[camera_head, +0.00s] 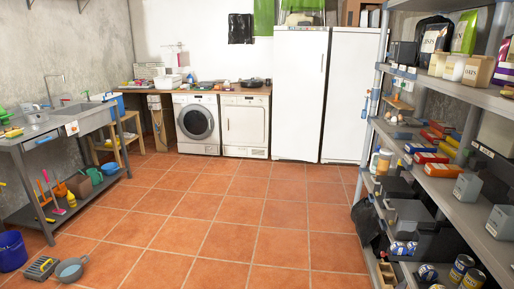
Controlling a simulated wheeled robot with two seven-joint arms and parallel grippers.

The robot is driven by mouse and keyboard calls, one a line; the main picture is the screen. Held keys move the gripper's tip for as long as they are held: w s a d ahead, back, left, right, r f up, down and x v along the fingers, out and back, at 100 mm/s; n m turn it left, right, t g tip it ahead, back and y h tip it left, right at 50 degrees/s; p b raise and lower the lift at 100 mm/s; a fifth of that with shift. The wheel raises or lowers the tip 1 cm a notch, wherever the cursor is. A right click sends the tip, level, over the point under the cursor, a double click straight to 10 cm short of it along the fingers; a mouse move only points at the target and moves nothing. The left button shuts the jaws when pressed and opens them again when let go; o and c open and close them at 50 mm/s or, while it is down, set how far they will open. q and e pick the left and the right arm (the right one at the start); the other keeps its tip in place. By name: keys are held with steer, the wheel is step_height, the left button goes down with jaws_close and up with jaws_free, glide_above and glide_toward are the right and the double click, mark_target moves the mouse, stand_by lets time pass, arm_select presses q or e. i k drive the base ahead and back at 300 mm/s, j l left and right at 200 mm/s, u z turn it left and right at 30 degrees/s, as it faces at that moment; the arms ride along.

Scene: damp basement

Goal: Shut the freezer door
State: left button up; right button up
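Two tall white upright units stand side by side against the back wall: a left one (298,100) and a right one (348,100). I cannot tell which of them is the freezer. The left unit's door front looks flat and flush. The right unit sits at a slight angle to the left one, and a dark gap runs between them near the top. No open interior shows, so I cannot tell whether either door is ajar. The shelf rack partly hides the right unit's right edge. Neither of my grippers shows in the view.
Tiled floor (240,212) lies clear up to the units. A washing machine (197,124) and a dryer (245,126) stand left of them. A loaded metal shelf rack (462,187) lines the right, a sink bench (50,128) the left. A blue bucket (11,251) stands front left.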

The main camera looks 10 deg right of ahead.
mark_target(300, 58)
steer(key=i+l+z, duration=0.25)
steer(key=i, duration=0.8)
steer(key=i+z, duration=0.3)
steer(key=i, duration=4.5)
steer(key=j+u, duration=0.05)
